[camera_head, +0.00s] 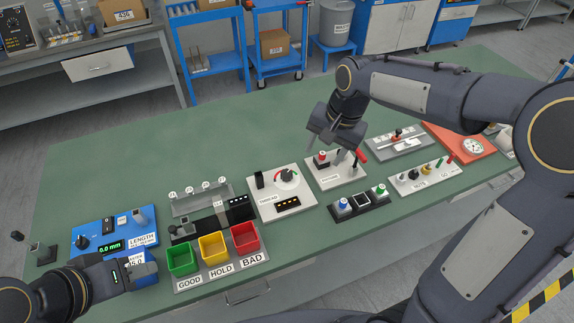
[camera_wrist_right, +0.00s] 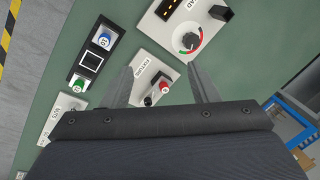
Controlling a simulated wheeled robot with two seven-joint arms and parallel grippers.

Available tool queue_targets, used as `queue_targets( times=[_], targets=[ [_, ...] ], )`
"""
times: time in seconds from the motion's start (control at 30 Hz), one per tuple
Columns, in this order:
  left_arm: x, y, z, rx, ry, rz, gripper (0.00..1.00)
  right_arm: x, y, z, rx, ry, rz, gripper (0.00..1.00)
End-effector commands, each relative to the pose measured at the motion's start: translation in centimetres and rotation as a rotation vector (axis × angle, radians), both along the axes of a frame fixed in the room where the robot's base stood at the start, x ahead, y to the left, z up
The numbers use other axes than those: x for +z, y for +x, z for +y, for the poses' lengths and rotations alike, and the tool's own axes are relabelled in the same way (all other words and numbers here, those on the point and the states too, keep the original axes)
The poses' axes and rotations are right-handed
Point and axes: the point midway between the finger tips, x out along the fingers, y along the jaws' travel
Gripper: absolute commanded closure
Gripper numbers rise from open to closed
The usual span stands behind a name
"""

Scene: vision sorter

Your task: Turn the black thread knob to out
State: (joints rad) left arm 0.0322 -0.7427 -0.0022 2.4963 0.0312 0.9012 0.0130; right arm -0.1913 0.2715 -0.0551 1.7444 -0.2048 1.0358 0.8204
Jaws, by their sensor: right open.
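The black thread knob (camera_head: 288,175) sits on a white panel (camera_head: 265,204) labelled THREAD, over a round red and green scale. In the right wrist view the knob (camera_wrist_right: 190,41) is beyond my right fingertips, up and right of the space between them. My right gripper (camera_head: 333,150) is open and empty above a neighbouring white panel (camera_head: 318,181); its fingers (camera_wrist_right: 163,78) point down around a red-topped part without visibly touching it. My left gripper (camera_head: 135,272) is at the lower left by the blue LENGTH device (camera_head: 85,226); its fingers are not clear.
A red lever (camera_head: 360,157) stands close to my right gripper. The green table (camera_head: 120,180) is clear at the back left.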

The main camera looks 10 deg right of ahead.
Motion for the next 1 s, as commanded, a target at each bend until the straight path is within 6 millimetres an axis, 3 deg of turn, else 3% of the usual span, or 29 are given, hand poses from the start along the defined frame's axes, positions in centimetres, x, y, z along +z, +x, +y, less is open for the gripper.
queue_targets(
  times=[0.1, 0.3, 0.5, 1.0],
  targets=[
    [0.6, 0.0, 0.0, 0.000, 0.000, 0.000, 0.64, -2.7, 4.0, 2.7, -0.072, -0.056, 0.073, 0.46],
    [1.0, 0.0, 0.0, 0.000, 0.000, 0.000, 0.64, -6.5, 7.7, 5.8, -0.172, -0.130, 0.127, 0.46],
    [1.2, 0.0, 0.0, 0.000, 0.000, 0.000, 0.64, -8.4, 8.8, 6.9, -0.208, -0.159, 0.140, 0.46],
    [2.0, 0.0, 0.0, 0.000, 0.000, 0.000, 0.64, -15.2, 8.7, 6.9, -0.209, -0.159, 0.143, 0.46]
  ],
)
